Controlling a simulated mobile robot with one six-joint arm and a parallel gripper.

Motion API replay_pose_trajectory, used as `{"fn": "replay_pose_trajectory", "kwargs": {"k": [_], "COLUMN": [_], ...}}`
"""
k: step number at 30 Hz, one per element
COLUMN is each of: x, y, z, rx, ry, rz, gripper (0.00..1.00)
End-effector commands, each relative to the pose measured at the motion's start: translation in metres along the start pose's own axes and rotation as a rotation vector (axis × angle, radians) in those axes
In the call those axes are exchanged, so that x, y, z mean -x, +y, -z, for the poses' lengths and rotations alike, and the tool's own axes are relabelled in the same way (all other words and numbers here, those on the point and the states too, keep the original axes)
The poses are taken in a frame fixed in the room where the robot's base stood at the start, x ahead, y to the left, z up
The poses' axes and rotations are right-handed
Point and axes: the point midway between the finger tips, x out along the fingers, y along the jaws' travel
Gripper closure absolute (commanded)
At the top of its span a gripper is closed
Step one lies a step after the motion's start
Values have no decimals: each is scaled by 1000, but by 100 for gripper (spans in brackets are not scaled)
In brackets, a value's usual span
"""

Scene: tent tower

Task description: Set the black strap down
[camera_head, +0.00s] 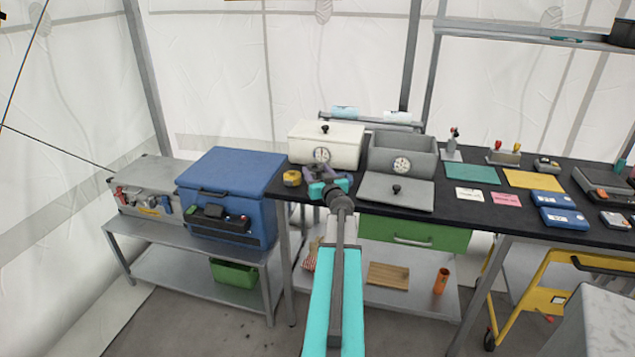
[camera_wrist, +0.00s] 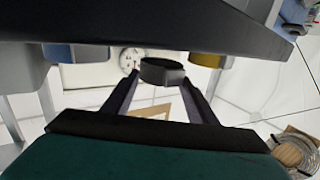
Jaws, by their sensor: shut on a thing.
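My gripper (camera_head: 325,176) is over the left end of the black-topped table (camera_head: 455,205), in front of a white lidded box (camera_head: 338,147). In the wrist view its two dark fingers are shut on the black strap (camera_wrist: 162,71), which looks like a short dark rolled band between the fingertips. In the head view the strap is too small and too hidden by my gripper to make out. I cannot tell how far it is above the tabletop.
A yellow roll (camera_head: 291,178) sits left of my gripper at the table's corner. Right of it are an open grey box (camera_head: 402,165) and its lid (camera_head: 385,203). Green (camera_head: 472,174) and yellow (camera_head: 533,180) mats lie farther right. A blue cooler (camera_head: 232,170) stands left on a metal bench.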

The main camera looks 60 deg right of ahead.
Motion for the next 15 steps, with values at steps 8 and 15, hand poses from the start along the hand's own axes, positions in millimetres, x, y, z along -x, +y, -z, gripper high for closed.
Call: {"fn": "replay_pose_trajectory", "kwargs": {"k": [8,15], "x": [-1,-1], "y": [0,0], "z": [-20,-29], "rx": [0,0], "ry": [1,1], "rz": [0,0], "gripper": [72,72]}}
